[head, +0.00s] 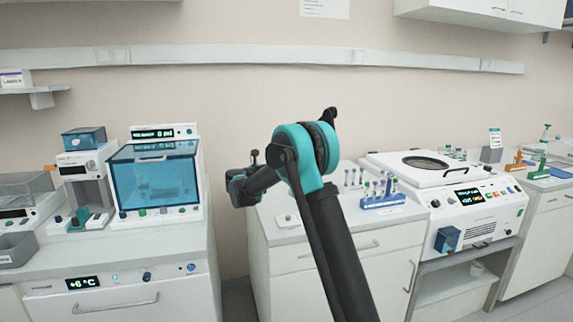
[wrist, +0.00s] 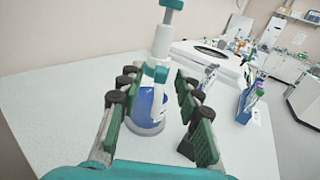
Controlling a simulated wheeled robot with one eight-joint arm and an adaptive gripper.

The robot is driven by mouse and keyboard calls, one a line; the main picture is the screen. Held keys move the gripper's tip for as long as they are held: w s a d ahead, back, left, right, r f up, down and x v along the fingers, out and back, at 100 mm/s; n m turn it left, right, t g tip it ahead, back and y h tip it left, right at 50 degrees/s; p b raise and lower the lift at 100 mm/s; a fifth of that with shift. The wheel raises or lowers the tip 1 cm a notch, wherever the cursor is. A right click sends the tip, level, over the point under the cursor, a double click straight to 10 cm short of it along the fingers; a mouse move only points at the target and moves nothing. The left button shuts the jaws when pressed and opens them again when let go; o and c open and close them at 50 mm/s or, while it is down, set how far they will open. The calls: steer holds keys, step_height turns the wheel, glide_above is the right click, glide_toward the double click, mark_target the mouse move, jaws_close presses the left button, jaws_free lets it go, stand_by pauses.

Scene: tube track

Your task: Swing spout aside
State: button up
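In the wrist view a dispenser bottle (wrist: 145,112) with a blue lower part and a white upper body stands upright on the white bench. A teal knob (wrist: 172,4) tops it, and a short white and teal spout (wrist: 157,73) points towards my gripper. My gripper (wrist: 157,85) is open, with a green-padded finger to the left and right of the spout. No contact with the fingers is clear. In the head view my arm hides the bottle, and my gripper (head: 246,180) shows only partly over the bench.
A blue tube rack (head: 383,201) stands on the bench right of my arm; it also shows in the wrist view (wrist: 248,108). A white centrifuge (head: 470,200) stands further right. A blue-windowed cabinet (head: 155,180) is on the left bench. The bench left of the bottle is clear.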

steer(key=v, duration=0.8)
steer(key=shift+r, duration=0.15)
steer(key=s+d+r+n+t+y, duration=0.15)
steer(key=r+n+t+y, duration=0.25)
steer(key=n+y, duration=0.55)
steer(key=s+r+n+t+y, duration=0.3)
steer(key=r+n+y, duration=0.15)
steer(key=n, duration=0.95)
steer(key=s+d+f+n+g, duration=0.5)
steer(key=s+f+n, duration=0.2)
steer(key=s+f, duration=0.4)
steer(key=s+d+f+n+g, duration=0.5)
steer(key=s+f, duration=0.6)
steer(key=s, duration=0.6)
steer(key=s+d+f+n+g+h, duration=0.1)
steer(key=s+d+f+n+g, duration=0.4)
steer(key=s, duration=0.9)
step_height(320, 180, down, 7)
steer(key=d+n, duration=0.2)
steer(key=n, duration=0.2)
steer(key=shift+r+g, duration=0.25)
steer(key=shift+g, duration=0.05)
